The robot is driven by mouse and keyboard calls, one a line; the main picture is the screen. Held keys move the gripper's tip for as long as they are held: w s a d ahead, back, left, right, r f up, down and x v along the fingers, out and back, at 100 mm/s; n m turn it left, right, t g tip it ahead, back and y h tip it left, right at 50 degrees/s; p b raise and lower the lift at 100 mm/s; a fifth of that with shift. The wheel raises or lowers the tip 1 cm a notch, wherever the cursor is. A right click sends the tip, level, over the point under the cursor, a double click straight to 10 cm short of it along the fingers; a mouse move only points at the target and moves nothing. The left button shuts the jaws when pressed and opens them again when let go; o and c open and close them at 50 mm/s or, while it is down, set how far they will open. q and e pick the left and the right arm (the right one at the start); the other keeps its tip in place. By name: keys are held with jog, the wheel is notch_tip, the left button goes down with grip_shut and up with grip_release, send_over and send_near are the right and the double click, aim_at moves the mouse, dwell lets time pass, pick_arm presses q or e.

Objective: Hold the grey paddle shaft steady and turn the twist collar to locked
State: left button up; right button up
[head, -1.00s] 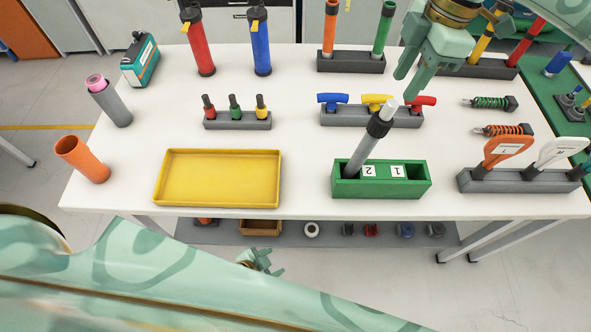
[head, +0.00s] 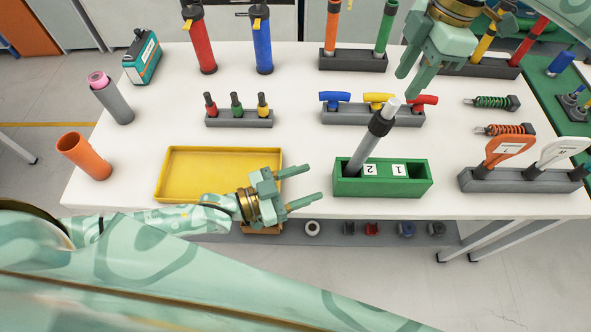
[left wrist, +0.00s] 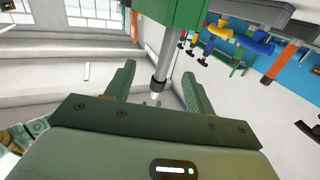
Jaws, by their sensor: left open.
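The grey paddle shaft (head: 363,151) stands tilted in the left compartment of a green box (head: 382,187), its top leaning right. The black twist collar (head: 380,122) sits near its upper end, with a lighter tube (head: 391,107) above. My left gripper (head: 314,182) is open and empty, left of the green box and apart from the shaft. In the left wrist view the shaft (left wrist: 171,55) and collar (left wrist: 158,84) show between the open fingers (left wrist: 155,88), beyond them. The collar's lock marks are too small to read.
A yellow tray (head: 210,150) lies behind my left gripper. A grey rack with coloured handles (head: 345,115) stands behind the shaft. A grey block holding orange and white paddle handles (head: 515,180) is at right. White tabletop is free between tray and green box.

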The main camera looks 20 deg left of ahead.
aim_at(358, 152)
pick_arm(q)
jog(key=r+x, duration=0.1)
jog(key=x, duration=0.4)
jog(key=w+r+x, duration=0.1)
jog(key=x, duration=0.4)
jog(key=a+r+x, duration=0.1)
jog(key=x, duration=0.4)
jog(key=shift+w+d, duration=0.1)
jog(key=shift+w, duration=0.3)
